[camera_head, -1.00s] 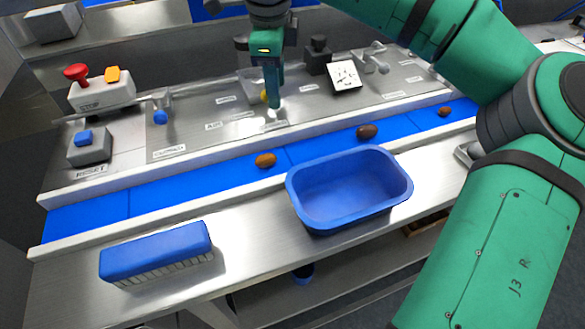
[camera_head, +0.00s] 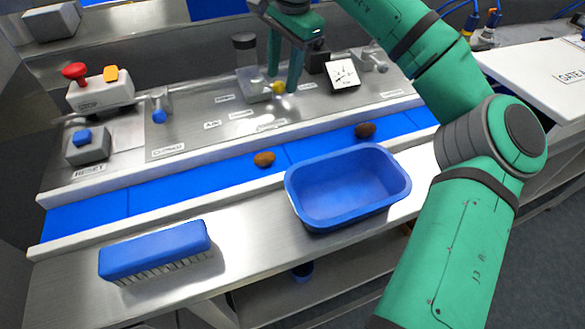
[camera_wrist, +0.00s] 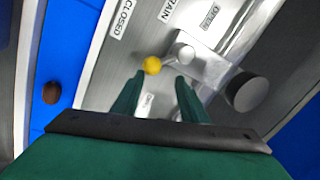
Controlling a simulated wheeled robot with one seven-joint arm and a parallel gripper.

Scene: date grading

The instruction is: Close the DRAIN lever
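The DRAIN lever has a yellow ball knob (camera_wrist: 152,65) and a silver pivot (camera_wrist: 184,50). The DRAIN label (camera_wrist: 170,10) is beyond it in the wrist view, with a CLOSED label (camera_wrist: 122,18) at upper left and an OPEN label (camera_wrist: 210,15) at upper right. The knob is at the lower left of the pivot, and also shows in the head view (camera_head: 279,88). My gripper (camera_wrist: 158,80) is open, fingers apart. The knob appears just beyond the fingertips, nearer the left finger; I cannot tell whether they touch. The head view shows my gripper (camera_head: 285,88) low over the panel.
A clear container (camera_head: 252,82) with a dark cylinder above stands left of my gripper; a gauge (camera_head: 343,76) stands right. In front are a blue belt (camera_head: 205,182) with dates (camera_head: 264,159), a blue tub (camera_head: 297,195) and a brush (camera_head: 155,250). STOP and RESET boxes are left.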

